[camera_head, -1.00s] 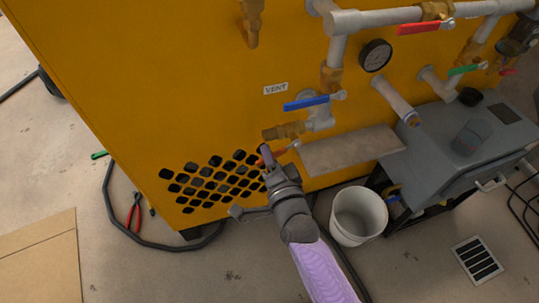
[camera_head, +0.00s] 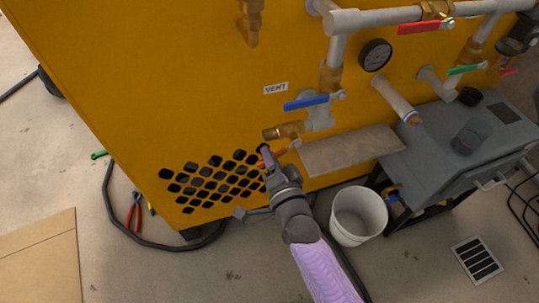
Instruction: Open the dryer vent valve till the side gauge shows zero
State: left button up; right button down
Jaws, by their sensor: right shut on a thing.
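My right gripper (camera_head: 267,158) reaches up from the bottom right and is shut on the end of an orange-red lever (camera_head: 280,154), low on the yellow panel. The gripper partly hides this lever. Just above it a brass outlet (camera_head: 283,131) points left. Higher up, a blue lever (camera_head: 307,103) lies nearly level on grey pipework, below a white label (camera_head: 276,88) that seems to read VENT. A round dark-faced gauge (camera_head: 375,55) sits to the upper right; its needle is too small to read. My left gripper is out of view.
A grey shelf plate (camera_head: 350,150) juts out right of the gripper. A white bucket (camera_head: 358,215) stands on the floor beside my arm. A grey cabinet (camera_head: 430,150) is at the right. Red-handled pliers (camera_head: 133,212) and a dark hose (camera_head: 108,205) lie at the left.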

jog(key=shift+d+f+n, duration=0.25)
jog(key=shift+f+n, duration=0.25)
jog(key=shift+n, duration=0.4)
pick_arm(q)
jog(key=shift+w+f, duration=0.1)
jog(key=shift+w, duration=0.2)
pick_arm(e)
jog(key=shift+w+d+f+n, duration=0.35)
jog(key=shift+d+n, duration=0.45)
jog(key=shift+n, duration=0.95)
jog(key=shift+w+d+f+n, duration=0.2)
jog(key=shift+d+f+n, duration=0.45)
jog(key=shift+n, duration=1.15)
jog(key=shift+w+d+f+n, duration=0.25)
jog(key=shift+d+n, duration=0.7)
jog(key=shift+n, duration=0.8)
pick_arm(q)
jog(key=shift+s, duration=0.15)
pick_arm(e)
jog(key=c, duration=0.5)
grip_release()
jog(key=shift+r, duration=0.1)
jog(key=shift+c, duration=0.2)
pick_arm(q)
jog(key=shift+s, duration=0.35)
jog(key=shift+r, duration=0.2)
